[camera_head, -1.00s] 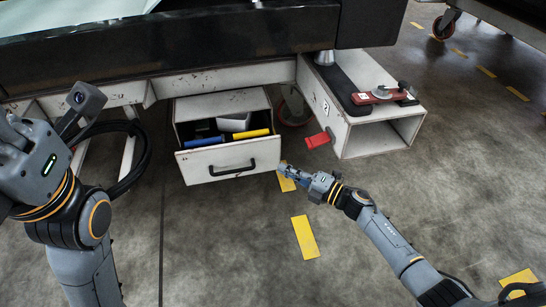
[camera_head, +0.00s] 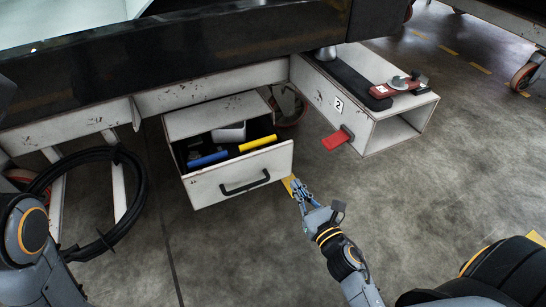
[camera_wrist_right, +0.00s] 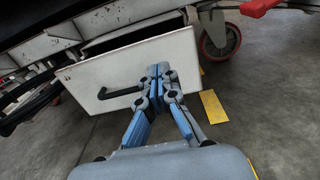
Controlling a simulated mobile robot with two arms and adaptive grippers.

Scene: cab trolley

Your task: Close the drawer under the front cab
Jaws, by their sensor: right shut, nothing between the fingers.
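The white drawer (camera_head: 240,178) under the front cab is pulled open, with a black bar handle on its front. A blue item, a yellow item and a pale block lie inside it. My right gripper (camera_head: 294,187) is shut and empty, close to the right edge of the drawer front. In the right wrist view, its closed fingertips (camera_wrist_right: 160,75) overlap the drawer front (camera_wrist_right: 125,70), to the right of the handle; I cannot tell if they touch it. My left gripper is out of view; only part of my left arm shows at the left edge.
A white box frame (camera_head: 395,115) marked 2, with a red pedal (camera_head: 337,138), stands right of the drawer. A black coiled hose (camera_head: 100,165) hangs at the left. The concrete floor in front of the drawer is clear.

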